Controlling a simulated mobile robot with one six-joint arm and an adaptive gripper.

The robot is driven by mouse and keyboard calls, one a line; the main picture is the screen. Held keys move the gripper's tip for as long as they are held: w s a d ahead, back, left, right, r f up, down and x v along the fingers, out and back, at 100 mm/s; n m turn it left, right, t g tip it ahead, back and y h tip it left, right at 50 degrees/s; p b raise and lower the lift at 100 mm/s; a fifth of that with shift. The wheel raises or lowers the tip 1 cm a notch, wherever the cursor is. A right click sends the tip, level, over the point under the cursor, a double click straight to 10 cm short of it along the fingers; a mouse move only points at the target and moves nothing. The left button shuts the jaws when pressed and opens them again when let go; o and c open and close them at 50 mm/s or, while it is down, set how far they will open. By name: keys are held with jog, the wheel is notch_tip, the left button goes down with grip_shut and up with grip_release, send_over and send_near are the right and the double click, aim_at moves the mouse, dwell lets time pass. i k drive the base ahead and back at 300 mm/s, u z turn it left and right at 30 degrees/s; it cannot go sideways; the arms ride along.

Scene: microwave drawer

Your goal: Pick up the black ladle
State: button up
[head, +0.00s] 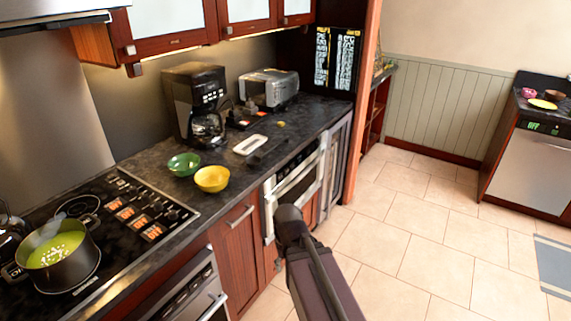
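A dark, elongated thing (267,152) lies on the black countertop, right of a white tray and behind the drawer front. It looks like the black ladle, but it blends into the dark counter and I cannot make out its bowl or handle clearly. My dark arm reaches up from the bottom middle of the head view, in front of the cabinets. Its visible upper end is a rounded joint below the counter edge. My gripper's fingers cannot be seen.
A green bowl (184,164) and a yellow bowl (212,179) stand near the counter's front edge. The white tray (250,144), a coffee maker (196,103) and a toaster (268,89) are behind. A pot (58,252) of green soup sits on the stove at left.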

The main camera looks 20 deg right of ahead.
aim_at(252, 162)
jog(key=z, duration=0.25)
jog(key=k, duration=0.8)
jog(key=z, duration=0.75)
jog(key=i, duration=1.4)
jog(key=u, duration=0.8)
jog(key=i, duration=0.7)
jog(key=u, duration=0.35)
